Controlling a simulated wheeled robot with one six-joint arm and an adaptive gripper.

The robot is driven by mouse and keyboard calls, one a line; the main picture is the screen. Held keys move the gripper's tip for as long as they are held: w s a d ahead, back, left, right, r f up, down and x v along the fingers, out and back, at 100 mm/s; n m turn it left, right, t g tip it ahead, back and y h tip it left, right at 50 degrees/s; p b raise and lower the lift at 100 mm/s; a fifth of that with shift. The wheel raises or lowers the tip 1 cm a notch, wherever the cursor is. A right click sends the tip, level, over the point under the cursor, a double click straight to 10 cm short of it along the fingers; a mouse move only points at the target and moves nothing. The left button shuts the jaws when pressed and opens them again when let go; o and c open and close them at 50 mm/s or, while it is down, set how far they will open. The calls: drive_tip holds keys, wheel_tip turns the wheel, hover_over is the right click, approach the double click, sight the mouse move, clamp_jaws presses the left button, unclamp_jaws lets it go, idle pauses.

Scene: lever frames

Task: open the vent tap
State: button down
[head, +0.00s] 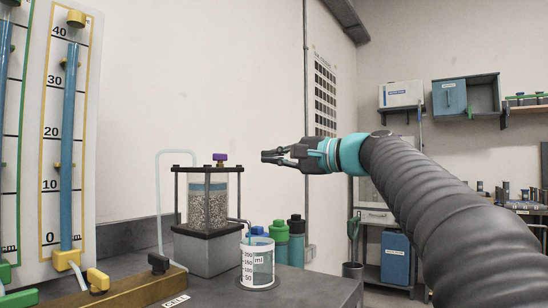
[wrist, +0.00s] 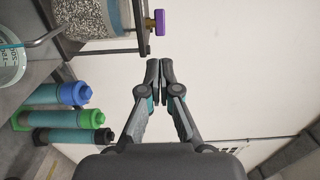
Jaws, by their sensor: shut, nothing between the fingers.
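A small tap with a purple handle (head: 220,158) stands on the top plate of a clear cell (head: 209,205) filled with grey granules; it appears to be the vent tap. In the wrist view the purple handle (wrist: 160,22) sits on a short brass stem, beyond my fingertips and apart from them. My gripper (head: 264,156) is shut and empty, to the right of the tap at about its height in the head view. Its two fingertips (wrist: 160,68) are together in the wrist view. Nothing hides the handle.
A measuring beaker (head: 257,262) stands before the cell, with blue-, green- and black-capped bottles (head: 280,243) to its right. A yellow tap (head: 97,279) and a black tap (head: 158,263) sit on a wooden rail (head: 130,292). Scaled tubes (head: 69,150) stand left. A pale hose (head: 158,205) loops left of the cell.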

sight(226, 158)
drive_tip(key=p+x, duration=0.1)
drive_tip(key=x, duration=1)
drive_tip(key=shift+p, duration=0.3)
drive_tip(key=shift+w+d, duration=0.15)
